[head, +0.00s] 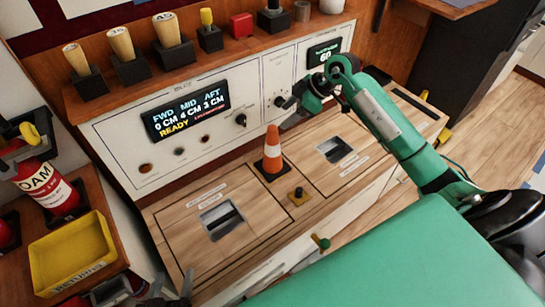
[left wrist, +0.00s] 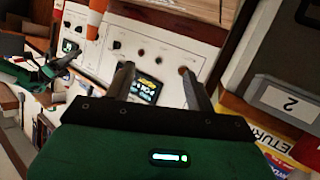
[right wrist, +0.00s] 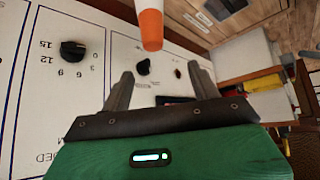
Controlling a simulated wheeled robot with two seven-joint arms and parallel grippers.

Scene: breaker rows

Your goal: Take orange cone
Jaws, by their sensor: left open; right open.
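The orange cone (head: 272,150), with a white band and a dark square base, stands upright on the wooden counter (head: 245,185) in front of the white panel. My right gripper (head: 289,103) is open and empty, above and just right of the cone's tip, close to the panel. In the right wrist view, part of the cone (right wrist: 151,28) shows at the top, beyond the open fingers (right wrist: 162,84). My left gripper (head: 171,288) is open and empty, low at the front left, well away from the cone. In the left wrist view, part of the cone (left wrist: 95,20) shows at the top edge.
The panel (head: 215,148) has knobs and a lit display (head: 187,110). A small knob (head: 298,194) and two recessed slots lie near the cone. A shelf above holds several handled tools and a red block (head: 242,26). A yellow tray (head: 72,258) and red bottle (head: 52,188) are at left.

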